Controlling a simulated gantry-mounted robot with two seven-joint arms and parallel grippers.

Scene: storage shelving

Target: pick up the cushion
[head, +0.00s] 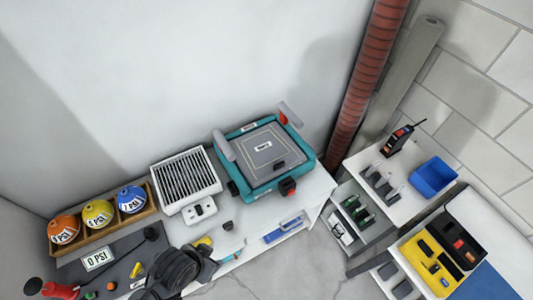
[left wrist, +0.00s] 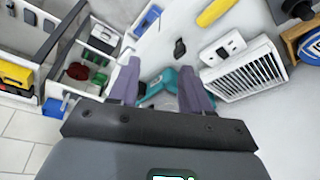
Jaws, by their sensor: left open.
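I cannot make out a cushion in either view. My left gripper (left wrist: 160,68) shows in the left wrist view as two purple-grey fingers standing apart with nothing held between them. A teal device shows behind and between the fingers, partly hidden by them. In the head view this teal device (head: 309,162) sits on the white table, with a grey square top and a grey bar at each side. My right gripper is in neither view.
A white vented box (head: 188,180) and a tray of orange, yellow and blue balls (head: 131,199) stand left of the teal device. A dark rounded shape (head: 178,272) is at the front. A shelf with a blue bin (head: 433,177) stands right. A red pipe (head: 368,80) rises behind.

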